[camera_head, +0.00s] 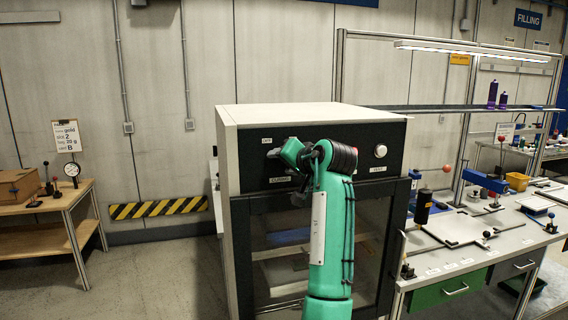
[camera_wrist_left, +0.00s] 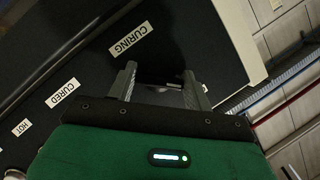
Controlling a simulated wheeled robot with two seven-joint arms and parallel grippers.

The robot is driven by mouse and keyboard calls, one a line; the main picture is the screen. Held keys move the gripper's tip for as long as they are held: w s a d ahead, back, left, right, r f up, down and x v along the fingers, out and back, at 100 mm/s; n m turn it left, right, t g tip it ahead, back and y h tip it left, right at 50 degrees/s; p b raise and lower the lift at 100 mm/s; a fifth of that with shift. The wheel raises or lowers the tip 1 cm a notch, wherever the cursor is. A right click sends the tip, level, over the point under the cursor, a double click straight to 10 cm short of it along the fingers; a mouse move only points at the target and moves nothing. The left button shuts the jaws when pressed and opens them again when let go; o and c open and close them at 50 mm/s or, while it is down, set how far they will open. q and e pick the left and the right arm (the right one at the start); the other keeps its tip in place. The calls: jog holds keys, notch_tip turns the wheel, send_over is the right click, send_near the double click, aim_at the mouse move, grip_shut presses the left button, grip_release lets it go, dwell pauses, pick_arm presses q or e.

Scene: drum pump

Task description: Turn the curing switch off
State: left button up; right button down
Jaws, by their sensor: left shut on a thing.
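The curing oven is a pale cabinet (camera_head: 300,113) with a black control panel (camera_head: 235,160) across its top front. My left gripper (camera_head: 274,153) is at the left part of this panel, shut on the curing switch. In the wrist view, the fingers of my left gripper (camera_wrist_left: 160,74) stand close to the dark panel beside the CURING label (camera_wrist_left: 131,39). The switch between them is dark and mostly hidden, so its setting cannot be read. My right gripper is out of view.
A round white button (camera_head: 380,151) is at the panel's right. A workbench (camera_head: 470,262) with several tools stands right of the oven; a wooden table (camera_head: 50,205) stands left. Floor between is clear.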

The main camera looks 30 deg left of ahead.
pick_arm(q)
jog(key=shift+f, duration=0.1)
jog(key=o, duration=1)
jog(key=b+v, duration=0.4)
jog(key=v, duration=1)
